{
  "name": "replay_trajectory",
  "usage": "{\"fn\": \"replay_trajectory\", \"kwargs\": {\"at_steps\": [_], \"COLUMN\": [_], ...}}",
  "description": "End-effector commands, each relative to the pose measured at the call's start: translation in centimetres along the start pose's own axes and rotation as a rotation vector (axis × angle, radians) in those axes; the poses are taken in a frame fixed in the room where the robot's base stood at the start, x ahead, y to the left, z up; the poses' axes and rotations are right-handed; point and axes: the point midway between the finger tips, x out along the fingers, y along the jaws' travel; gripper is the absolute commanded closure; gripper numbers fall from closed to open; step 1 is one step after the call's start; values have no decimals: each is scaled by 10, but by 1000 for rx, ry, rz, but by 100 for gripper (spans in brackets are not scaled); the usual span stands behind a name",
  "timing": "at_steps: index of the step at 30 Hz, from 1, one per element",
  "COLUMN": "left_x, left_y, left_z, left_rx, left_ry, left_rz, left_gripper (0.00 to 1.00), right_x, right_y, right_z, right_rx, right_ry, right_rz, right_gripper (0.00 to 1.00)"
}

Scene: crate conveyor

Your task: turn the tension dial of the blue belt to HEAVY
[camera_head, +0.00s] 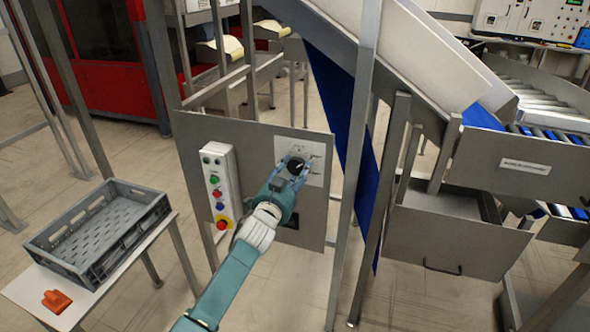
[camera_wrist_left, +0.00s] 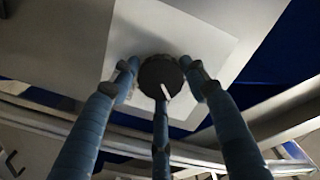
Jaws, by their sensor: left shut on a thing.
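The tension dial (camera_head: 295,166) is a round black knob on a white label plate (camera_head: 314,172) on the grey control panel, beside the blue belt (camera_head: 343,110). My left gripper (camera_head: 291,172) is at the dial, its fingers around the knob and shut on it. In the left wrist view the dial (camera_wrist_left: 160,74) sits between the three fingertips of the gripper (camera_wrist_left: 161,92), and its white pointer mark shows at the lower right of its face. The label lettering is too small to read. My right gripper is not in view.
A button box (camera_head: 218,186) with several coloured buttons is on the panel (camera_head: 260,146), left of the dial. A grey crate (camera_head: 150,222) and an orange object (camera_head: 56,301) are on a stand at left. Metal posts and a drawer (camera_head: 445,242) stand at right.

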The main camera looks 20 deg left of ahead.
Motion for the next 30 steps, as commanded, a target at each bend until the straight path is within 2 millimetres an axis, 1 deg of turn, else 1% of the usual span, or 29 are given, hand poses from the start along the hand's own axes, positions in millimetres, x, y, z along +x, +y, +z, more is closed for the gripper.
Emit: {"fn": "replay_trajectory", "kwargs": {"at_steps": [1,30], "left_x": [-1,-1], "left_y": [3,-3], "left_z": [9,7], "left_rx": [49,961], "left_ry": [-17,-15], "left_rz": [7,8], "left_gripper": [81,81], "right_x": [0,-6], "right_y": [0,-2], "right_z": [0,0], "right_rx": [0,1], "right_ry": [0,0], "right_rz": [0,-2], "right_gripper": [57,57]}}
